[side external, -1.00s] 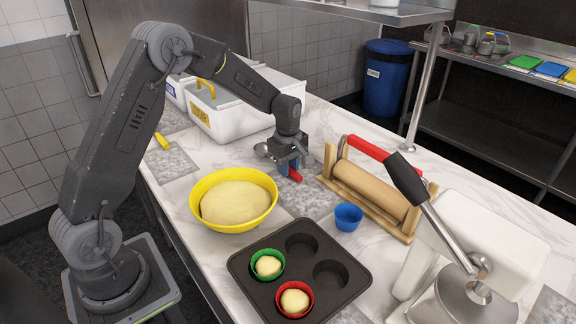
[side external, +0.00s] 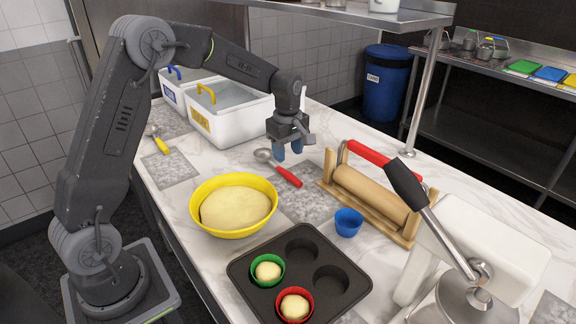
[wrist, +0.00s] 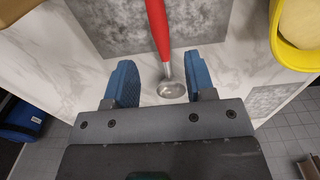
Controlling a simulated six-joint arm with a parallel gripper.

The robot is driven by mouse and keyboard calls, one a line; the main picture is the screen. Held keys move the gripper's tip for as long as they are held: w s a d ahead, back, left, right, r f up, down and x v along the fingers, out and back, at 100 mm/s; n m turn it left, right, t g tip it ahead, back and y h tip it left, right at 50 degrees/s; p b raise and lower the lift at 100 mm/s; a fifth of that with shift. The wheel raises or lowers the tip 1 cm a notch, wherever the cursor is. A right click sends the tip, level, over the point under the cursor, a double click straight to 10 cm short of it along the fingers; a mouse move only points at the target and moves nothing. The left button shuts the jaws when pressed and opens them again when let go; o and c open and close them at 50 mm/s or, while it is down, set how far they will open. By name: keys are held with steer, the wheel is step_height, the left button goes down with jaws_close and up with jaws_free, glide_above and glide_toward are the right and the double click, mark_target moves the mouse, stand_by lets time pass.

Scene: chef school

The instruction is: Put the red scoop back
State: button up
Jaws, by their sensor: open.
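The red scoop (side external: 286,175) lies on the counter between the yellow bowl and the rolling pin stand. Its red handle rests on a grey speckled patch (side external: 309,200), and its metal bowl end lies on white marble. In the wrist view its red handle (wrist: 157,25) points away and its metal bowl (wrist: 172,89) lies between the blue fingertips. My gripper (side external: 288,150) is above the scoop's bowl end, fingers pointing down, open and empty. The open fingers also show in the wrist view (wrist: 162,84), with the scoop below them, apart from it.
A yellow bowl of dough (side external: 272,211) stands near the scoop. A rolling pin stand (side external: 325,185), a blue cup (side external: 348,222) and a muffin tin (side external: 240,265) are close by. White bins (side external: 235,125) stand behind. A yellow-handled scoop (side external: 160,145) lies on another grey patch (side external: 170,166).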

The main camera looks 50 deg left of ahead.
steer(key=s+d+r+m+t, duration=0.1)
steer(key=s+d+r+m, duration=0.15)
steer(key=r, duration=0.35)
steer(key=s+d+r+m, duration=0.2)
steer(key=s+r, duration=0.1)
steer(key=r, duration=0.2)
steer(key=s+d+m+t, duration=0.2)
steer(key=s+m, duration=0.4)
steer(key=s, duration=0.4)
steer(key=s+d+r+m+t, duration=0.1)
steer(key=s+d+m, duration=0.4)
steer(key=s, duration=0.6)
steer(key=shift+s+d+r+m+t, duration=0.2)
steer(key=shift+m+t, duration=0.5)
steer(key=shift+m, duration=0.55)
